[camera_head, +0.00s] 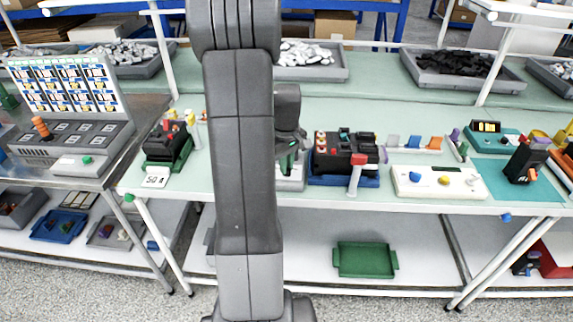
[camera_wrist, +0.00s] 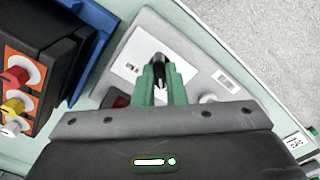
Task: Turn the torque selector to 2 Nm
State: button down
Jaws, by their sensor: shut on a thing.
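The torque selector is a small black knob (camera_wrist: 158,58) on a pale grey panel (camera_wrist: 185,55) in the wrist view. My gripper (camera_wrist: 160,72) has its two green fingers on either side of the knob, shut on it. Small printed marks show on the panel beside the knob, too small to read, so I cannot tell the setting. In the head view my gripper (camera_head: 289,160) points down at the pale unit (camera_head: 291,184) on the bench, partly hidden behind my arm. The knob is hidden there.
A dark device with coloured knobs (camera_wrist: 17,76) on a blue base stands close to the panel. In the head view this black device (camera_head: 343,150) is just right of my gripper. A white box with coloured buttons (camera_head: 440,182) sits further right. The bench's front edge is close.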

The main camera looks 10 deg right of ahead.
jog(key=shift+r+n, duration=0.1)
jog(key=shift+n, duration=0.3)
jog(key=c, duration=1.5)
grip_release()
notch_tip(320, 180, up, 14)
jog(key=shift+f, duration=0.15)
notch_tip(320, 180, down, 14)
jog(key=shift+r, duration=0.1)
